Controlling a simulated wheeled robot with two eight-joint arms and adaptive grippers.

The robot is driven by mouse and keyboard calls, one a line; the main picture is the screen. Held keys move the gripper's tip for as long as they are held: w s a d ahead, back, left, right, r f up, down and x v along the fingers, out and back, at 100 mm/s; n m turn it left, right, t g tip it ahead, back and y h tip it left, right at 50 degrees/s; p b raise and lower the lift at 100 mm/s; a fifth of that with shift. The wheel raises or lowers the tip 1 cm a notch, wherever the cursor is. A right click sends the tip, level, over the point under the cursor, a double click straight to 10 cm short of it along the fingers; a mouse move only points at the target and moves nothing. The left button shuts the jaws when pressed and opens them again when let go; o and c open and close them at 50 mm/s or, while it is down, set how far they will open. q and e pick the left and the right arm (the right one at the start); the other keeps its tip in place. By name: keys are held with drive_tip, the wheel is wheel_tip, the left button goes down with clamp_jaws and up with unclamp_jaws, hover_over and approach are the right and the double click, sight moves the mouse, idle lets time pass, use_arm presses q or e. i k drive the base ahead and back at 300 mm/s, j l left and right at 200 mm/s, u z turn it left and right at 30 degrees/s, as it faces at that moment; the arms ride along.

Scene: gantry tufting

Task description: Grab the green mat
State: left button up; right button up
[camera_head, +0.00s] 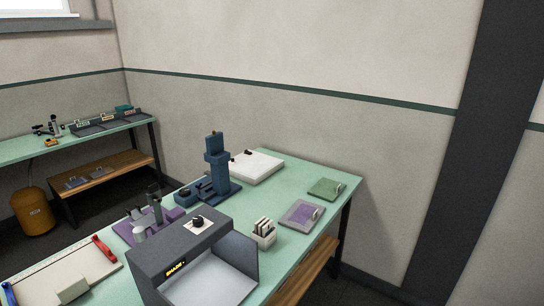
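The green mat (327,188) is a small dark green rectangle with a pale loop or handle at its right side. It lies flat near the far right corner of the light green table (289,247). A purple mat (301,214) with a similar pale loop lies just in front of it, apart from it. Neither of my grippers shows in the head view.
Left of the mats stand a white holder (263,233) with upright pieces, a white flat box (256,167), a blue upright device (216,165) and a grey open-fronted box (208,265). A second table (22,149) stands at the back left. Bare tabletop surrounds the green mat.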

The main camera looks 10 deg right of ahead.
sight(328, 189)
drive_tip(key=i+l, duration=0.2)
drive_tip(key=l, duration=0.25)
drive_tip(key=i+l, duration=0.2)
drive_tip(key=l, duration=0.2)
drive_tip(key=i+l+z, duration=0.1)
drive_tip(key=l, duration=0.35)
drive_tip(key=i+l, duration=0.75)
drive_tip(key=i+l+z, duration=0.1)
drive_tip(key=i+l, duration=0.35)
drive_tip(key=i, duration=0.15)
drive_tip(key=i+l, duration=0.35)
drive_tip(key=i, duration=0.2)
